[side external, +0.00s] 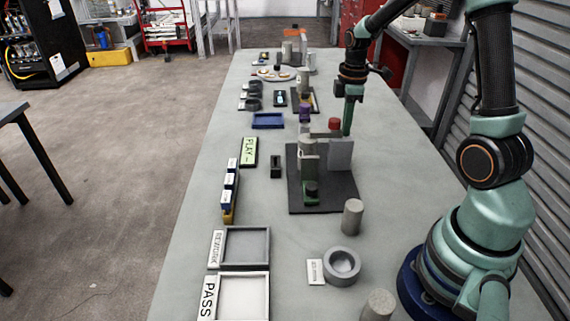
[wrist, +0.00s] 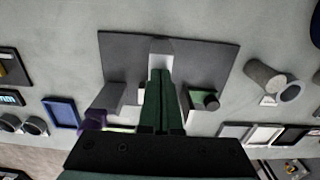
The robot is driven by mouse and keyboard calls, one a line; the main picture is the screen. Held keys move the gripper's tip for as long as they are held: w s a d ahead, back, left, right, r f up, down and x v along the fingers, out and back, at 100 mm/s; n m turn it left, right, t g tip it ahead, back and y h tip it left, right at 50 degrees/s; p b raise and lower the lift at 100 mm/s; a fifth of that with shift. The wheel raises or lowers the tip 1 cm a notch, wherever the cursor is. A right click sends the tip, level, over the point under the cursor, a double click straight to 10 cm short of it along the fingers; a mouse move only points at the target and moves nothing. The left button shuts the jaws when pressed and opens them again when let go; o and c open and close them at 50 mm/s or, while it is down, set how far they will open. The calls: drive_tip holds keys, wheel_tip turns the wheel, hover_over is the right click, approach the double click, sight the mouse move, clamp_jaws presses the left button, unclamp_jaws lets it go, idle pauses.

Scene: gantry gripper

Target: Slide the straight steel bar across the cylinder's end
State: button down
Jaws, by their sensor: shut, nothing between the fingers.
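A pale upright cylinder (side external: 305,147) stands on a dark fixture plate (side external: 327,205), behind a green block with a round knob (side external: 311,190). What looks like the straight steel bar (side external: 323,134) is a flat grey strip at the plate's far side; whether it touches the cylinder I cannot tell. My gripper (side external: 347,132) is shut and empty, with its green fingers pointing down just right of the strip's end. In the wrist view the closed fingers (wrist: 160,80) reach over the plate and hide most of the cylinder. The green block (wrist: 200,97) is right of them.
A tall grey block (side external: 340,154) stands on the plate's right, close to my fingers. A red-topped piece (side external: 334,123) stands just behind. A loose grey cylinder (side external: 352,216), a ring (side external: 342,264) and trays (side external: 245,247) lie in front.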

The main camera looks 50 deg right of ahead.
sight(337, 119)
drive_tip(key=shift+w+a, duration=1.4)
drive_tip(key=shift+a, duration=0.05)
drive_tip(key=shift+s+d+r, duration=0.25)
drive_tip(key=shift+r, duration=0.35)
drive_tip(key=shift+s+d+r, duration=0.2)
drive_tip(key=shift+d+r, duration=0.05)
drive_tip(key=shift+r, duration=0.3)
wheel_tip(337, 119, up, 7)
drive_tip(key=shift+f, duration=0.1)
drive_tip(key=shift+s+a+r, duration=0.1)
drive_tip(key=shift+a+r, duration=0.1)
drive_tip(key=shift+a, duration=0.15)
drive_tip(key=s+a+r+m+t, duration=0.2)
drive_tip(key=s+a+m, duration=0.2)
drive_tip(key=a, duration=0.3)
drive_tip(key=s+a+r+m+t, duration=0.2)
drive_tip(key=s+a+m, duration=0.3)
drive_tip(key=a, duration=0.3)
drive_tip(key=shift+s+t, duration=0.25)
drive_tip(key=shift+t, duration=0.55)
